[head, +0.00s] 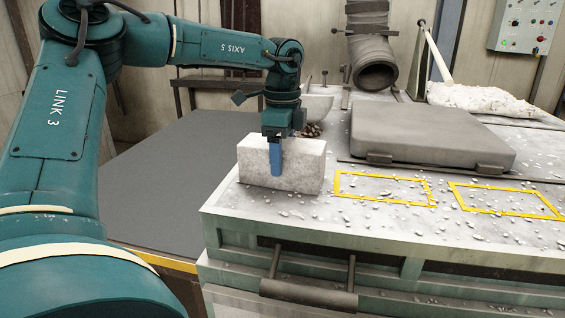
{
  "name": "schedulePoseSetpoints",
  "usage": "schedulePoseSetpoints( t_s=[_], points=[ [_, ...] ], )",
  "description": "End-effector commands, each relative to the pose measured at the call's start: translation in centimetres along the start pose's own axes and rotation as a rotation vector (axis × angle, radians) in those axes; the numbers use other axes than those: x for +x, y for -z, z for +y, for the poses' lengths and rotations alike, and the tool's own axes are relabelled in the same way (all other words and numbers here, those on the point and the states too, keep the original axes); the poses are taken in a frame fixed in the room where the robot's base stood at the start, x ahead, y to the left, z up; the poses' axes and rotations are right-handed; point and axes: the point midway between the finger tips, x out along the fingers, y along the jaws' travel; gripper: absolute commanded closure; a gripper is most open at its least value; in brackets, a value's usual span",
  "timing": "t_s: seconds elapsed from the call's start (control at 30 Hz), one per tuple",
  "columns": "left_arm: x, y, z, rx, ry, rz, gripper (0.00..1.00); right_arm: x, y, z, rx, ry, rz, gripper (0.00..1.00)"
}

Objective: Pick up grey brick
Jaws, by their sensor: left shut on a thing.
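The grey brick (305,167) is a pale, speckled block at the left end of the workbench top, left of the yellow outlines. My left gripper (276,168) comes down over it from above, with a blue finger against its near face. The gripper is shut on the brick. The far finger is hidden behind the brick. The brick is upright, and its lower edge looks at or very close to the bench surface; I cannot tell whether it touches. My right gripper is not in view.
Two yellow rectangles (383,174) mark the bench top (330,213), strewn with pale chips. A thick grey slab (432,137) lies behind them.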

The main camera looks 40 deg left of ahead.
Motion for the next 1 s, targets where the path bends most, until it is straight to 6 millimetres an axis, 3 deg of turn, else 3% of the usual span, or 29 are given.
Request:
schedulePoseSetpoints(
  t_s=[0.3, 0.57, 0.73, 1.0],
  points=[
    [0.0, 0.0, 0.0, 0.001, 0.000, -0.001, 0.84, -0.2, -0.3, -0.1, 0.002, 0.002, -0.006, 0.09],
    [-0.4, 0.1, -0.1, 0.001, 0.005, 0.001, 0.84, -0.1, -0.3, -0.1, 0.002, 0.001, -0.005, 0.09],
    [-2.3, 0.1, -0.1, 0.000, 0.008, 0.001, 0.84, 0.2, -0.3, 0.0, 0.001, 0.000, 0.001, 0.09],
    [-7.3, 0.1, -0.1, 0.000, 0.008, 0.000, 0.84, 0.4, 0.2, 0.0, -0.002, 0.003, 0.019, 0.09]
  ],
)
